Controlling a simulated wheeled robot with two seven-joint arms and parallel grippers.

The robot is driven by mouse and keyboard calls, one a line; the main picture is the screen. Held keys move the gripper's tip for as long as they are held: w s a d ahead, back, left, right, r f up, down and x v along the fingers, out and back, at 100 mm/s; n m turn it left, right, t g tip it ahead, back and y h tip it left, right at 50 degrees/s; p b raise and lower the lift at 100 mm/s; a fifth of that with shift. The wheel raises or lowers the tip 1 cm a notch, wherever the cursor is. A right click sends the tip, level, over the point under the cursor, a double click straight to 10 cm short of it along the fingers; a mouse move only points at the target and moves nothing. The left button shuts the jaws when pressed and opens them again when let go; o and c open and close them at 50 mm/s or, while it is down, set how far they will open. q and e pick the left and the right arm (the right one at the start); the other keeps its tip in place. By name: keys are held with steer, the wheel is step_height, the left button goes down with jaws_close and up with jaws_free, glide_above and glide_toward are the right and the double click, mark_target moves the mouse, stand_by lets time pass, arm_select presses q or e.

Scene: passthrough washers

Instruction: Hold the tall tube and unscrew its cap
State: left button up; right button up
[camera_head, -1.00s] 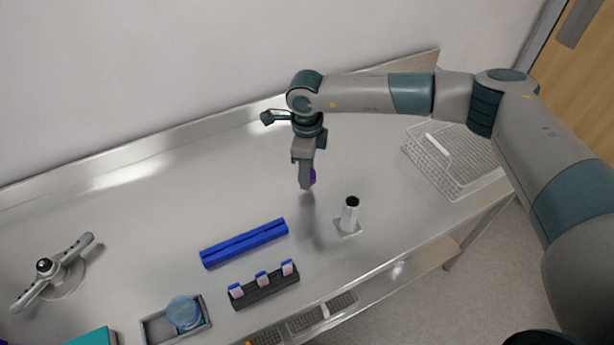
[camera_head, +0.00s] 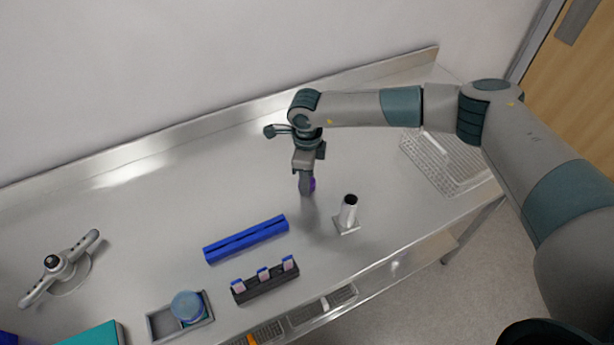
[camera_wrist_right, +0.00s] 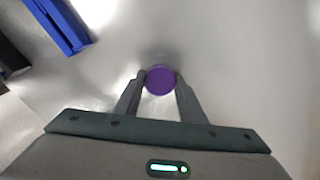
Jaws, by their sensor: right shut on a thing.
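A white tube (camera_head: 348,210) with a dark open top stands upright on a small square base on the steel bench, right of centre. My right gripper (camera_head: 306,190) is to the left of the tube and apart from it, pointing down just above the bench. It is shut on a round purple cap (camera_wrist_right: 160,80), seen from above between the fingertips in the right wrist view. The cap's purple edge also shows beside the fingers in the head view (camera_head: 313,185). Whether the cap touches the bench I cannot tell. My left gripper is not in view.
A blue bar rack (camera_head: 246,240) and a dark rack (camera_head: 265,282) with several small capped vials lie front left of my gripper. A grey tray (camera_head: 160,325) holds a blue-lidded jar (camera_head: 187,306). A grey rotor-like device (camera_head: 60,268) is far left; a wire basket (camera_head: 440,165) is right.

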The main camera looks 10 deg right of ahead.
steer(key=shift+f, duration=0.2)
steer(key=o, duration=1.1)
steer(key=shift+o, duration=0.2)
steer(key=shift+r, duration=0.15)
steer(key=shift+r, duration=0.15)
step_height(320, 180, up, 12)
steer(key=b, duration=0.5)
steer(key=shift+b, duration=0.4)
